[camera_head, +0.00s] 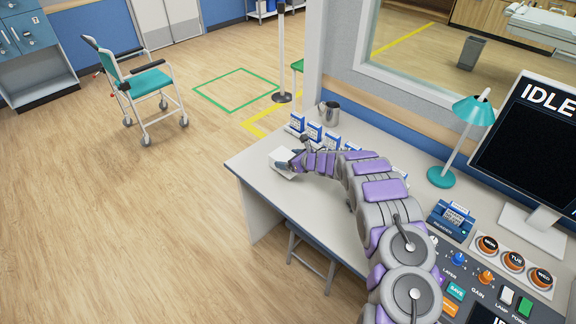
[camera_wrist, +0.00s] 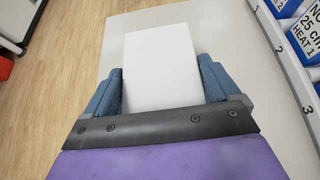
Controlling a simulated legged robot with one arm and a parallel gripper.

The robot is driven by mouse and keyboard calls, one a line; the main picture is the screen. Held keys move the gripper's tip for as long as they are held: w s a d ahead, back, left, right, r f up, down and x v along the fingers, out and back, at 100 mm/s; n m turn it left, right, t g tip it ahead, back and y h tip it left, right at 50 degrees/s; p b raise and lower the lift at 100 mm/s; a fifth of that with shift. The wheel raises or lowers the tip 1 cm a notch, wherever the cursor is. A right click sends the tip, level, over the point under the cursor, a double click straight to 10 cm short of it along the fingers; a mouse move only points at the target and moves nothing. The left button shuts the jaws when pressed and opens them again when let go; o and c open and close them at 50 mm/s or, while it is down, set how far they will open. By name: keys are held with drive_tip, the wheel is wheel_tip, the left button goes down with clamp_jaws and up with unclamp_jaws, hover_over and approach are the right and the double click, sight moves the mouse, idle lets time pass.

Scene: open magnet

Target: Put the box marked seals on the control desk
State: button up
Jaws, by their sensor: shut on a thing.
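A plain white box (camera_wrist: 161,62) sits between the two blue-grey fingers of my gripper (camera_wrist: 162,85) in the wrist view. No marking shows on the face I see. In the head view my gripper (camera_head: 290,163) is shut on this box (camera_head: 282,158) at the far left part of the control desk (camera_head: 260,165). The desk top (camera_wrist: 262,90) lies under the box in the wrist view. I cannot tell whether the box touches the desk top. The near end of the box is hidden by my gripper.
Several blue-and-white cards (camera_head: 315,131) stand in a numbered row along the desk's back. A metal mug (camera_head: 329,113) is behind them. A teal lamp (camera_head: 441,177), a monitor (camera_head: 530,150) and a card reader (camera_head: 450,220) are to the right. A stool (camera_head: 312,255) is under the desk.

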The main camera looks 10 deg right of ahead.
drive_tip(key=shift+w+a, duration=0.1)
drive_tip(key=shift+w, duration=0.2)
wheel_tip(320, 180, down, 4)
drive_tip(key=shift+r+b, duration=0.15)
drive_tip(key=shift+b, duration=0.4)
drive_tip(key=shift+r, duration=0.1)
drive_tip(key=o, duration=0.9)
drive_tip(key=p+v, duration=0.1)
drive_tip(key=v, duration=1.1)
